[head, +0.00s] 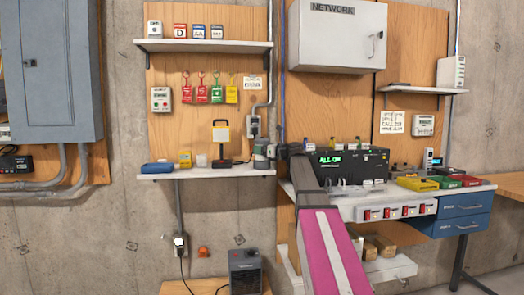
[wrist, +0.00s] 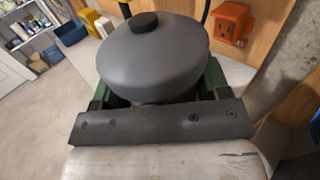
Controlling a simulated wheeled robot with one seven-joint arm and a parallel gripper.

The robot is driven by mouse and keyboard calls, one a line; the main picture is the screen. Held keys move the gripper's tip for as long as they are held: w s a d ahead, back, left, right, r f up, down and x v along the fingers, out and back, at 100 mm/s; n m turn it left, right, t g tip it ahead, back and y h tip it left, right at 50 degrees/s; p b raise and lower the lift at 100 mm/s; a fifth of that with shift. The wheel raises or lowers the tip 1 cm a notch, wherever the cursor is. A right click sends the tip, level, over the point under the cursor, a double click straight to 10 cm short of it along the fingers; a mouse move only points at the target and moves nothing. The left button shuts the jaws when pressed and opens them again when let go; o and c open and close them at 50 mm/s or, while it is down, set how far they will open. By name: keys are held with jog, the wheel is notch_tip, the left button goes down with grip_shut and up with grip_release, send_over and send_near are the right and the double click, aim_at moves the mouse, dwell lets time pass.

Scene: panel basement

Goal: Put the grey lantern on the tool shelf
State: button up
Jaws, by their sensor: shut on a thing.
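The grey lantern (wrist: 155,58) fills the middle of the wrist view, with a rounded grey top and a black knob. My gripper (wrist: 160,110) is shut on it; the lantern hides most of the fingers. In the head view the lantern (head: 260,157) is at the right end of the lower wall shelf (head: 215,173), with my gripper (head: 276,152) to its right. I cannot tell whether its base touches that shelf. An upper wall shelf (head: 205,46) is above. No label shows which one is the tool shelf.
A grey wall box (head: 254,126) sits just above the lantern. A black device (head: 350,164) stands on the bench right of my gripper.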

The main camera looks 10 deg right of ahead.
jog(key=o, duration=1.2)
jog(key=v, duration=1.2)
jog(key=shift+r, duration=0.1)
